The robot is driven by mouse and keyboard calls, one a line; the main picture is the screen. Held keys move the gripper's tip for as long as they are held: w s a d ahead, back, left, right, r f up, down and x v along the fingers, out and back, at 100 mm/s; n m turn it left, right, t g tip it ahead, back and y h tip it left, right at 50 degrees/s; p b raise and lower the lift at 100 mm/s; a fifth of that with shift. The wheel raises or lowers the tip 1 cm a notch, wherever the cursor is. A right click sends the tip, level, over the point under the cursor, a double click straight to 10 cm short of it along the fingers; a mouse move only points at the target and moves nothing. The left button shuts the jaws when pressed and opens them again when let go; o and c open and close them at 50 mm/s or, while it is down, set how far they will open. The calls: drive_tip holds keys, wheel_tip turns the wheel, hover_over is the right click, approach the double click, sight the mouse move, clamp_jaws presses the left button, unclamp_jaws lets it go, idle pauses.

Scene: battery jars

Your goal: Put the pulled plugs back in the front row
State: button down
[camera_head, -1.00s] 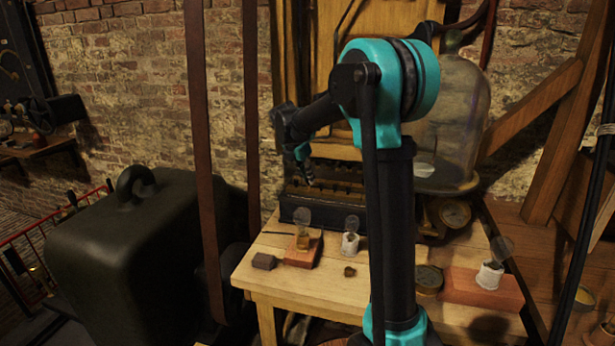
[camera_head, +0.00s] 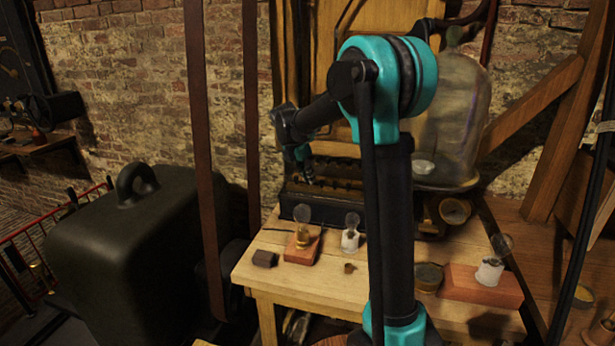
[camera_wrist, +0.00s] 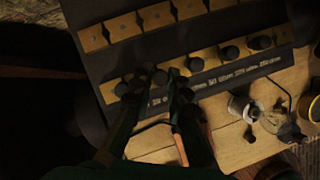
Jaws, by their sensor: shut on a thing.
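The dark box (camera_head: 330,213) stands at the back of the table, with brass plates on top. In the wrist view the box (camera_wrist: 150,52) shows a back row of brass plates (camera_wrist: 157,15) and a front row with several dark round plug heads (camera_wrist: 232,52). My gripper (camera_wrist: 160,82) is shut on a dark-headed plug (camera_wrist: 160,77) at the left part of the front row. The fingers hide its lower part, so I cannot tell how deep it sits. In the head view my gripper (camera_head: 306,178) is over the box's left part.
Small glass-topped pieces (camera_head: 303,228) and (camera_head: 350,234) stand in front of the box. A small brass piece (camera_head: 349,268) and a dark block (camera_head: 265,259) lie on the table (camera_head: 315,283). A glass bell jar (camera_head: 455,120) stands behind right; a red block (camera_head: 483,287) lies right.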

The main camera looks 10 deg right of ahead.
drive_tip(key=shift+f, duration=0.2)
idle(0.3)
drive_tip(key=c, duration=1.4)
unclamp_jaws()
drive_tip(key=shift+r, duration=0.1)
